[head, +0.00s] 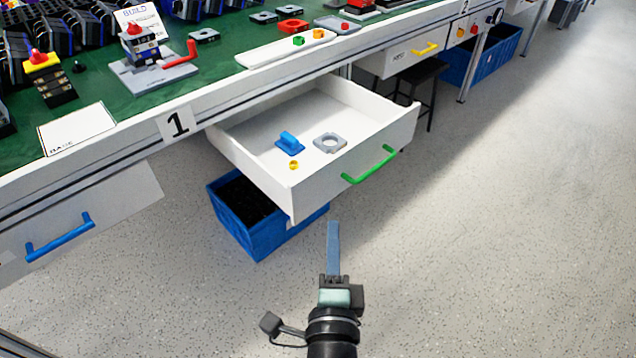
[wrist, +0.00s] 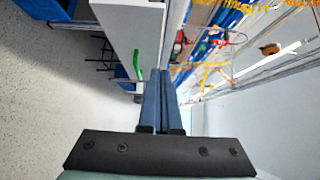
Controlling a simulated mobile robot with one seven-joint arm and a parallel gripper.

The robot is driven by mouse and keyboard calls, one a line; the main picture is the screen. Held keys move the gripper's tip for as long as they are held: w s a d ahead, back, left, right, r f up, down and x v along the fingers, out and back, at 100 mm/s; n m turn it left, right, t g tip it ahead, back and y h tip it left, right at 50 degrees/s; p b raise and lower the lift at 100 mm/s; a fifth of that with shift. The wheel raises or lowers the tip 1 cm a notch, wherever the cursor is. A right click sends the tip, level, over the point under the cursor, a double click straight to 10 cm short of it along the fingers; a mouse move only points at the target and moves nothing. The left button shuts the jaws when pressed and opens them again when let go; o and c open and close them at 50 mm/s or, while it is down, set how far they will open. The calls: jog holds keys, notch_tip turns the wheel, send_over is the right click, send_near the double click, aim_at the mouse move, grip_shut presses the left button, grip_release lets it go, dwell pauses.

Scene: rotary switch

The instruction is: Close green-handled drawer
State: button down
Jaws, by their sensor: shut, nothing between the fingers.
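The white drawer (head: 345,165) is pulled well out from under the bench at station 1. Its green handle (head: 369,165) is on the front panel. The drawer holds a blue part (head: 289,143), a grey part with a round hole (head: 330,142) and a small yellow piece (head: 293,165). My gripper (head: 333,224) is in front of the drawer, near the lower left of its front panel and left of the handle in the head view. Its blue fingers are together and empty. In the wrist view the green handle (wrist: 137,62) shows left of my fingertips (wrist: 156,72); contact cannot be told.
A blue bin (head: 262,235) stands on the floor under the drawer. A closed drawer with a blue handle (head: 60,238) is at left, and a yellow-handled one (head: 424,49) is farther back. The green benchtop (head: 225,50) carries several parts. The floor at right is clear.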

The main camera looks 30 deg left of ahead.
send_near(319, 170)
jog(key=w+d, duration=0.1)
jog(key=w, duration=0.3)
jog(key=shift+w+a+r+p, duration=0.1)
jog(key=shift+w+a+p, duration=0.2)
jog(key=shift+a+p, duration=0.45)
jog(key=shift+w+a+p, duration=0.3)
jog(key=shift+a+p, duration=0.15)
jog(key=shift+a, duration=0.55)
